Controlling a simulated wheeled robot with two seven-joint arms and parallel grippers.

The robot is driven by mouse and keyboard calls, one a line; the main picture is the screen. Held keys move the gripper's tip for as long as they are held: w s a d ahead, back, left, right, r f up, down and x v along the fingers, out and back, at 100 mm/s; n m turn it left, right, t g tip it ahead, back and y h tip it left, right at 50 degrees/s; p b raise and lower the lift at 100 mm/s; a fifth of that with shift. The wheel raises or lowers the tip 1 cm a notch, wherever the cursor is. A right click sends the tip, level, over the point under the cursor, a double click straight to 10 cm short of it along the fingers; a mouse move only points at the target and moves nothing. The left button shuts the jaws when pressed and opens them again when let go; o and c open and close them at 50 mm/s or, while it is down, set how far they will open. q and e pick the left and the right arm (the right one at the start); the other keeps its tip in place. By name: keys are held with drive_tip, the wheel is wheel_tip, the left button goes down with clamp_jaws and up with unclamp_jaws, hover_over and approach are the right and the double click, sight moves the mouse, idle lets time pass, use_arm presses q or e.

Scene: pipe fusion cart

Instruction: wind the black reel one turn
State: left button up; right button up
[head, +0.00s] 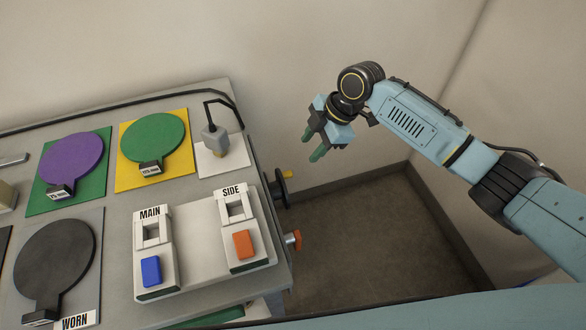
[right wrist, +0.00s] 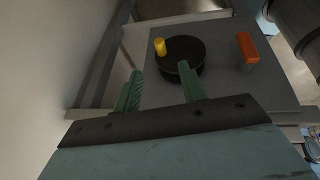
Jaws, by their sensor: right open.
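The black reel (head: 279,189) is mounted on the right side of the cart, seen nearly edge-on in the head view. A yellow knob (head: 289,174) sticks out from it near its upper edge. In the right wrist view the reel (right wrist: 185,50) shows as a round black disc, with the yellow knob (right wrist: 160,46) on its left part. My right gripper (head: 312,145) is open and empty, above and to the right of the reel in the head view. Its green fingers (right wrist: 160,72) point toward the reel, and one fingertip overlaps the disc in the picture. My left gripper is out of view.
An orange handle (head: 294,239) sticks out of the same cart side, and shows right of the reel in the right wrist view (right wrist: 247,48). The cart top (head: 112,217) carries coloured paddles and a panel with MAIN and SIDE switches. Open floor (head: 370,235) lies right of the cart, bounded by walls.

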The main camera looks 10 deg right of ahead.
sight(282, 189)
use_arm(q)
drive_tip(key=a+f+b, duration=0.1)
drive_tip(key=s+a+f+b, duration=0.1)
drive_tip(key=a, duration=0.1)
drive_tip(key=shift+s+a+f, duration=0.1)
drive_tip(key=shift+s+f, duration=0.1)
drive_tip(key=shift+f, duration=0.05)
use_arm(e)
drive_tip(key=x, duration=1.1)
drive_tip(key=shift+f, duration=0.25)
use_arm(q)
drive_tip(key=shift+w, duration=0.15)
use_arm(e)
drive_tip(key=shift+a, duration=0.1)
drive_tip(key=shift+c, duration=0.2)
clamp_jaws()
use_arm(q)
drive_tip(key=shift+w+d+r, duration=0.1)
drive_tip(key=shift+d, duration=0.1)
